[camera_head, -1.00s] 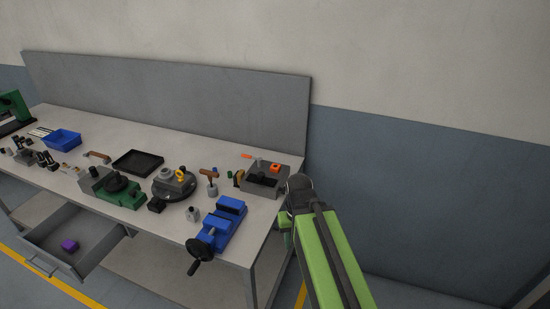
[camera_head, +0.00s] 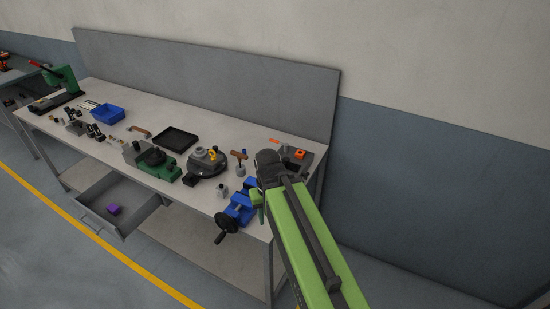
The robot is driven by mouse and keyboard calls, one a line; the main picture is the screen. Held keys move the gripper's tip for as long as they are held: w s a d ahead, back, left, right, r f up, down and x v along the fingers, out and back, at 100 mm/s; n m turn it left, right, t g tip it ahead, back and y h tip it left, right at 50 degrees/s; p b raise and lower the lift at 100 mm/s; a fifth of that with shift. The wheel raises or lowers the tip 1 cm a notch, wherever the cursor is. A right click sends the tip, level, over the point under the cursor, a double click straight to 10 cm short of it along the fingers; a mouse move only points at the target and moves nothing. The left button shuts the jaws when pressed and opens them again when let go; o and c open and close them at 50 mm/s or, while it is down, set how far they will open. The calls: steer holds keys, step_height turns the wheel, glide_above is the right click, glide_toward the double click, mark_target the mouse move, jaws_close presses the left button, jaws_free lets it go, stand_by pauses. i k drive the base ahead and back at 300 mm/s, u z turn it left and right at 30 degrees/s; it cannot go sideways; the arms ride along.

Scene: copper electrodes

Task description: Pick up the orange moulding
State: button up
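A small orange block (camera_head: 300,155), which looks like the orange moulding, sits on a grey box-like fixture (camera_head: 312,163) at the right end of the workbench. My green arm reaches up from the lower right, and its dark joint is just left of and in front of the fixture in the picture, covering part of it. A small green piece of my arm shows below that joint. My gripper itself does not show; it is out of sight behind or below the arm.
On the workbench (camera_head: 230,130) are a blue vise (camera_head: 240,203) partly behind my arm, a rotary table (camera_head: 207,162), a black tray (camera_head: 176,139) and a blue bin (camera_head: 108,113). An open drawer (camera_head: 125,203) holds a purple block (camera_head: 114,209). The floor at left is clear.

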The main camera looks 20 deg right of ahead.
mark_target(300, 154)
steer(key=u, duration=1.15)
steer(key=k, duration=0.15)
steer(key=u, duration=2.6)
steer(key=k, duration=2.2)
steer(key=z, duration=1.7)
steer(key=i, duration=1)
steer(key=u, duration=0.1)
